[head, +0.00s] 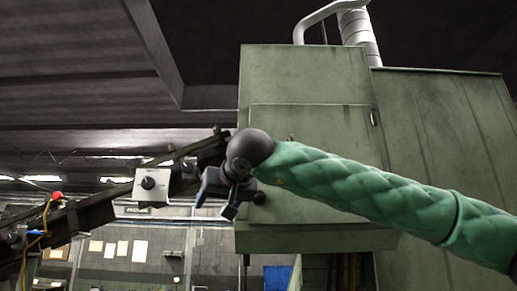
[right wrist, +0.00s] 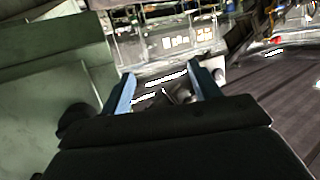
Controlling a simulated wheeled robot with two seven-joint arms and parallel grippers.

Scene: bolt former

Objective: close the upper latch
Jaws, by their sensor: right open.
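The green machine cabinet (head: 310,78) stands in the middle of the head view. A small light latch-like fitting (head: 374,118) sits near the right edge of its upper panel, but I cannot tell its state. My right gripper (head: 214,206) is in front of the cabinet's left edge, lower than that fitting and well left of it. Its two blue fingers are spread, and it also shows in the right wrist view (right wrist: 162,82) with nothing clearly held between them. A dark round knob (head: 259,198) shows just right of the gripper. My left gripper is not in view.
A dark sloping rail (head: 95,208) with a grey box and black knob (head: 150,187) runs left of my right gripper. A red button (head: 57,196) is farther left. My right arm crosses the cabinet's lower front. A pale pipe (head: 358,35) rises from the cabinet top.

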